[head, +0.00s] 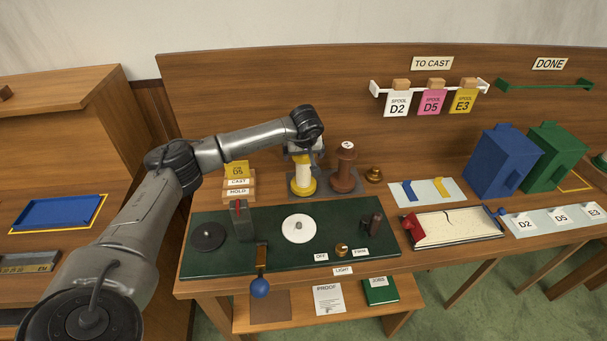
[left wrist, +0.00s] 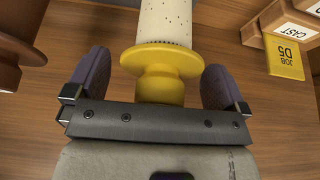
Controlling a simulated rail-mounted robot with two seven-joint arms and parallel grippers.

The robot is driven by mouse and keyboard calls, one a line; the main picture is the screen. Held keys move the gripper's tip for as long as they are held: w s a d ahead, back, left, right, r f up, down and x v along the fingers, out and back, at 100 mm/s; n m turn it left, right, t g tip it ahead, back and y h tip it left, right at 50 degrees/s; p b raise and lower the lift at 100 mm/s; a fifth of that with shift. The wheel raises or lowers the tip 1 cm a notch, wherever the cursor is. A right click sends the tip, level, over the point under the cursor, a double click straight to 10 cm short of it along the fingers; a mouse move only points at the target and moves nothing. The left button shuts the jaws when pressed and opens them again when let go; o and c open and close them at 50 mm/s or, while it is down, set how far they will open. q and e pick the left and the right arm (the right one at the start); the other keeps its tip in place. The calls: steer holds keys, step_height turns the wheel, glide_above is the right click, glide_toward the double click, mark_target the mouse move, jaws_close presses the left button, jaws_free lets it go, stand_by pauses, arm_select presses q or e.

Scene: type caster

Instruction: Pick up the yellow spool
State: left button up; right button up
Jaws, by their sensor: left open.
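The yellow spool (head: 302,186) stands upright at the back of the bench, a white perforated paper roll wound on its middle and yellow flanges at its ends. In the left wrist view the spool's yellow end (left wrist: 162,68) lies between the two dark fingers of my left gripper (left wrist: 158,82). The fingers are open, with a gap visible on each side of the spool. In the head view my left arm reaches over from the left and its wrist hides the spool's top. My right gripper is not in view.
A brown spool (head: 344,170) stands close to the right of the yellow one. Wooden blocks with CAST and HOLD labels (head: 238,188) stand close to its left. The green machine plate (head: 340,218) lies in front, with a red-topped upright part (head: 239,210).

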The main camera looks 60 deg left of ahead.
arm_select(q)
steer(key=shift+c, duration=0.2)
steer(key=c, duration=1.3)
